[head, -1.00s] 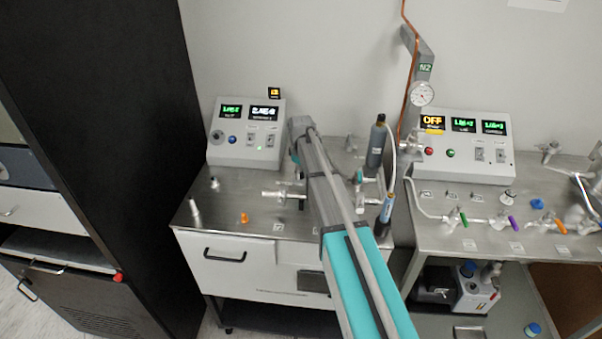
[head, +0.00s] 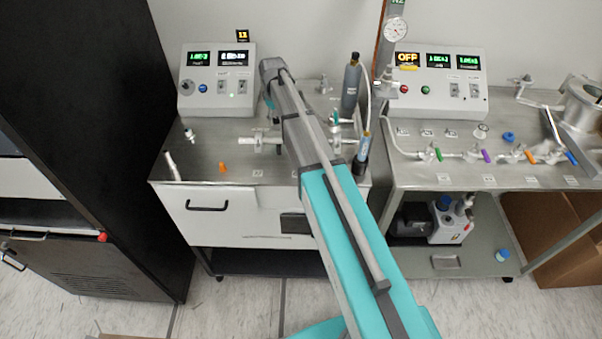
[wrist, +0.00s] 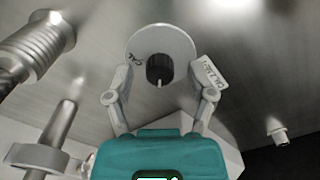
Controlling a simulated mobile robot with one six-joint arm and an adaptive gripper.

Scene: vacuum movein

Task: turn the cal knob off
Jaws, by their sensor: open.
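The cal knob (wrist: 159,69) is a black knob with a pale pointer line, in the wrist view. It sits on a round pale disc (wrist: 160,38) marked "CAL" at its left. The pointer line faces the bottom of the picture, toward my gripper. My gripper (wrist: 164,77) is open, with one finger on each side of the knob. Gaps show between the knob and both fingertips. A label with lettering, too small to read surely, lies by the right finger. In the head view my arm covers the knob, and my fingertips cannot be made out.
A ribbed metal fitting (wrist: 40,48) and metal tubing stand close at left in the wrist view. A control box (head: 217,85) is at the back of the steel bench (head: 200,172). A dark cylinder (head: 351,85) stands right of my arm. An orange piece (head: 222,168) lies in front.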

